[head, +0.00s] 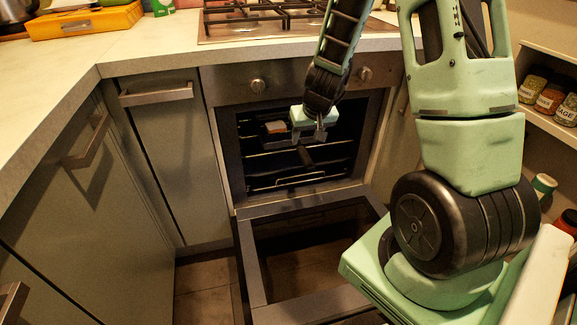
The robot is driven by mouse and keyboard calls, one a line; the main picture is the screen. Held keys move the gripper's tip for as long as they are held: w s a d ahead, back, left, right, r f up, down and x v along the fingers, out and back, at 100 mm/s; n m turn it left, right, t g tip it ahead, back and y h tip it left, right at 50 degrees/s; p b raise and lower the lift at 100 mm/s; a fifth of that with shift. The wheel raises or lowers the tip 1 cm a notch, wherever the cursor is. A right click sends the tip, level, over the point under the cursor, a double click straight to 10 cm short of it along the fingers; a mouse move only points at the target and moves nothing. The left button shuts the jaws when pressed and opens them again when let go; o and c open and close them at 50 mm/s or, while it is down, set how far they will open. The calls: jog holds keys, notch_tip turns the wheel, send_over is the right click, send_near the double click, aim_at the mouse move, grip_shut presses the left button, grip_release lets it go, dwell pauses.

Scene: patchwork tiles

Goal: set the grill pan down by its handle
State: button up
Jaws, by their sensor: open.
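The grill pan (272,137) is a dark shape inside the open oven, up at the rack, with a small pale and orange piece (275,127) on it. A dark bar, seemingly its handle (306,156), points out toward the oven mouth. My gripper (309,140) is at the oven opening, just above this bar, with its two grey fingers apart and pointing down. I cannot tell whether the fingers touch the handle. The pan's right part is hidden behind my gripper, and the dark interior blurs its edges.
The oven (229,150) has its door (255,270) folded down in front. Wire racks (290,180) cross its inside. A gas hob (225,28) is set in the counter (150,45) above. Cabinets with bar handles stand at left, and a spice shelf (545,115) is at right.

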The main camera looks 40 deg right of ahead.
jog(key=s+a+r+n+g+y, duration=0.15)
jog(key=s+a+r+n, duration=0.25)
jog(key=a, duration=1)
jog(key=s+a+r+n+g+y, duration=0.1)
jog(key=s+a+r+n+y, duration=0.25)
jog(key=a, duration=0.95)
jog(key=s+a+r+n+g+h, duration=0.1)
jog(key=s+a+n, duration=0.1)
jog(key=s, duration=0.6)
jog(key=s+a+r+n+h, duration=0.1)
jog(key=s+a+r+n, duration=0.1)
jog(key=s+a, duration=0.3)
jog(key=s+n, duration=0.1)
jog(key=s, duration=0.2)
jog(key=shift+s+r+g+h, duration=0.25)
jog(key=shift+s+g+h, duration=0.05)
jog(key=shift+g+h, duration=0.1)
